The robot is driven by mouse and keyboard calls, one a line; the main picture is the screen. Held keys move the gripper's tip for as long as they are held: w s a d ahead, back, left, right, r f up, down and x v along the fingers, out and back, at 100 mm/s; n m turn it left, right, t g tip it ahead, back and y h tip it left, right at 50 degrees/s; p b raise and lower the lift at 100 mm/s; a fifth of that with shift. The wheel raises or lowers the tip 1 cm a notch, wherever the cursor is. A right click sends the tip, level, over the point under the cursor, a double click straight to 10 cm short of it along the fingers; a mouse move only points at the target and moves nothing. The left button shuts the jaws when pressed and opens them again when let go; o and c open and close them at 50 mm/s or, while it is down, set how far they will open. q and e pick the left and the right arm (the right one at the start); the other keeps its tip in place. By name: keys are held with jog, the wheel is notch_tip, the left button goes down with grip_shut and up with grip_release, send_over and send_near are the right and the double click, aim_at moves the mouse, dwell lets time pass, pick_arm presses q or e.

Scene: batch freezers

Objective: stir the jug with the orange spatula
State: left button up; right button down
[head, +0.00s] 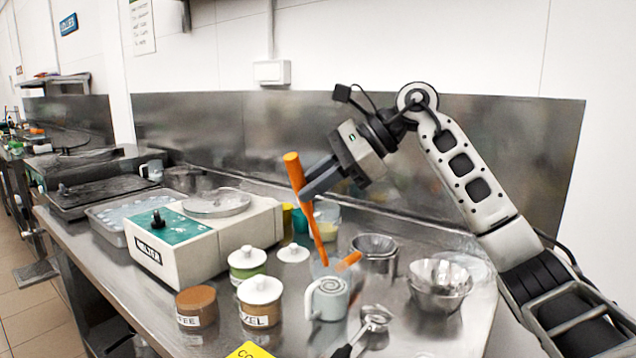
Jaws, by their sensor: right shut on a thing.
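The orange spatula (313,219) is a long orange stick, tilted with its top leaning left. My right gripper (308,188) is shut on its upper part, high above the counter. The spatula's lower end reaches down behind a pale mug with a spiral (327,299). What looks like a clear jug (318,268) stands there, faint and partly hidden by the mug. The spatula's tip seems to be at or inside its mouth, but I cannot tell how deep. A short orange piece (349,261) also shows at the jug. My left gripper is not in view.
A white scale-like machine (165,260) stands left on the steel counter (110,285). Lidded jars (260,300) and a brown-lidded jar (196,304) stand in front. Metal bowls (438,286) are right of the jug, with a scoop (374,318) in front.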

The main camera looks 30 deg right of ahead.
aim_at(314, 211)
notch_tip(314, 211, down, 3)
jog(key=shift+w+d+r+b, duration=0.1)
jog(key=shift+b, duration=0.65)
jog(key=shift+w+d+f+b, duration=0.1)
jog(key=shift+d+f+b, duration=0.15)
jog(key=shift+f, duration=0.25)
jog(key=shift+w+d+f+b, duration=0.15)
jog(key=shift+f+b, duration=0.15)
jog(key=shift+f, duration=0.15)
jog(key=shift+d+f+b, duration=0.3)
jog(key=shift+f+b, duration=0.15)
jog(key=shift+f, duration=0.4)
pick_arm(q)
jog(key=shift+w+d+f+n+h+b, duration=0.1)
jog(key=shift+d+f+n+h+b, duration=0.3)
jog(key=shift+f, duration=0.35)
pick_arm(e)
jog(key=shift+w+d+f, duration=0.15)
jog(key=shift+d+f, duration=0.1)
jog(key=shift+f, duration=0.3)
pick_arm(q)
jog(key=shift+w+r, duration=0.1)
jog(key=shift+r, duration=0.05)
pick_arm(e)
jog(key=shift+a, duration=0.1)
